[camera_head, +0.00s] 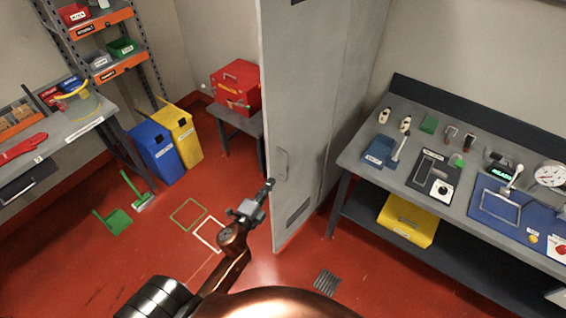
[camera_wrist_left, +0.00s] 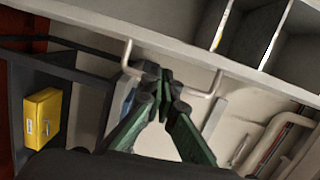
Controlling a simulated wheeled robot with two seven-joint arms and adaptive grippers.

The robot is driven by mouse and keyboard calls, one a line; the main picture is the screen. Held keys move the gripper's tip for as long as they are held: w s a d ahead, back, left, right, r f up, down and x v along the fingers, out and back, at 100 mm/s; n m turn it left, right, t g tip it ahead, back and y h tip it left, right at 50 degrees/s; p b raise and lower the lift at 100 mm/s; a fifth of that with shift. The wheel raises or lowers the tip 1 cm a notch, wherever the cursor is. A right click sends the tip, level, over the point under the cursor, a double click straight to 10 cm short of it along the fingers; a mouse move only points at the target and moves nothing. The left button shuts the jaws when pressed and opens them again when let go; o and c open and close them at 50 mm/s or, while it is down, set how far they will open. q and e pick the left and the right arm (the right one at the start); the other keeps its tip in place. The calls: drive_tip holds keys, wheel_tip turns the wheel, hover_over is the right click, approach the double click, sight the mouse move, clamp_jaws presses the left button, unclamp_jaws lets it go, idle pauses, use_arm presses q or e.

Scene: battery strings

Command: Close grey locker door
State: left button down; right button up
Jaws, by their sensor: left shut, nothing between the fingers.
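My left gripper (camera_head: 268,185) is close to this handle, at the door's left edge. In the left wrist view, the closed green fingers (camera_wrist_left: 163,80) overlap a pale bar handle (camera_wrist_left: 215,84), between its two posts. Nothing shows between the fingertips. I cannot tell whether they touch the bar. My right gripper is not in view.
Blue (camera_head: 155,150) and yellow bins and a red toolbox (camera_head: 236,85) stand behind on the left. Red floor (camera_head: 90,265) is mostly open at the left.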

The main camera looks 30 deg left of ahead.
sight(283, 161)
use_arm(q)
drive_tip(key=shift+m+t, duration=0.3)
drive_tip(key=shift+m, duration=0.1)
drive_tip(key=w+r, duration=0.1)
drive_tip(key=w, duration=0.2)
drive_tip(key=w+r, duration=0.1)
drive_tip(key=w, duration=0.2)
drive_tip(key=w+r, duration=0.1)
drive_tip(key=w, duration=0.2)
drive_tip(key=shift+w+a, duration=0.15)
drive_tip(key=shift+w, duration=0.35)
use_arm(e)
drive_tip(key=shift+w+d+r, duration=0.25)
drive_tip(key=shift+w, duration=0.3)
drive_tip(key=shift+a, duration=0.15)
